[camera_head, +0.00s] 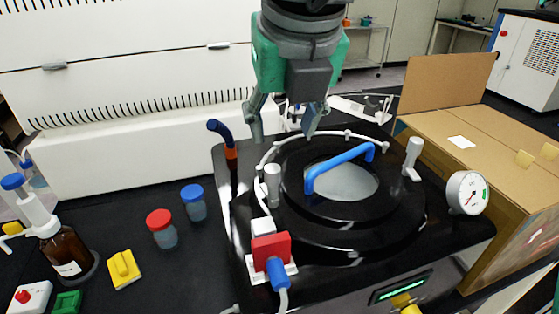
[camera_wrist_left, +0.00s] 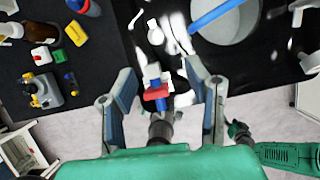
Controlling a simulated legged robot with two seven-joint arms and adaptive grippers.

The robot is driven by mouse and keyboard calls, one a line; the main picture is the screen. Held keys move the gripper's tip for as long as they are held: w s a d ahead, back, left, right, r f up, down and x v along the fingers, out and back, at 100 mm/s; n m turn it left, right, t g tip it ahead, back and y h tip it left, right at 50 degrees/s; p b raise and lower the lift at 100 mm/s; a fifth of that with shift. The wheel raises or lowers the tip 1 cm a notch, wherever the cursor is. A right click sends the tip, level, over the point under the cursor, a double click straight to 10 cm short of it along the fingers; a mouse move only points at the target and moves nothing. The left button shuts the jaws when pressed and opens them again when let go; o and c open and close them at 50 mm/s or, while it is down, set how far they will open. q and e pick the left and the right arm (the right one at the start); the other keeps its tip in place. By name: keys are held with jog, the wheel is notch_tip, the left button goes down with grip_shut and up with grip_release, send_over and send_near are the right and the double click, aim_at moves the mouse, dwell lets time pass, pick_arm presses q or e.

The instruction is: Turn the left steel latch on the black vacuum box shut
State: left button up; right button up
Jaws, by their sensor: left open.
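The black vacuum box (camera_head: 232,178) stands in the middle of the head view, with a round lid and blue handle on top. Its left steel latch (camera_head: 273,186) is an upright grey cylinder at the lid's left edge. The right steel latch (camera_head: 412,157) stands opposite. My left gripper (camera_head: 285,134) is open and empty, pointing down above the back left of the lid, apart from the left latch. In the left wrist view its open fingers (camera_wrist_left: 158,72) frame a red and blue connector below. My right gripper (camera_wrist_left: 238,130) seems to show small at the lower right there, its jaws unclear.
A red and blue connector (camera_head: 271,252) sits just in front of the left latch. A blue-tipped hose (camera_head: 222,138) rises at the box's back left, and a gauge (camera_head: 467,192) is at the right. A cardboard box (camera_head: 480,135) stands behind. Capped jars (camera_head: 162,229) are left.

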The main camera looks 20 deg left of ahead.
aim_at(272, 168)
pick_arm(q)
jog(key=x, duration=0.7)
jog(key=a+x, duration=0.1)
jog(key=x, duration=0.3)
jog(key=shift+w+r, duration=0.1)
jog(key=shift+r, duration=0.05)
jog(key=shift+w+d+f, duration=0.1)
jog(key=shift+d+f, duration=0.05)
jog(key=shift+f, duration=0.35)
jog(key=shift+w+d+f, duration=0.15)
jog(key=shift+c, duration=0.4)
jog(key=shift+a, duration=0.35)
grip_shut()
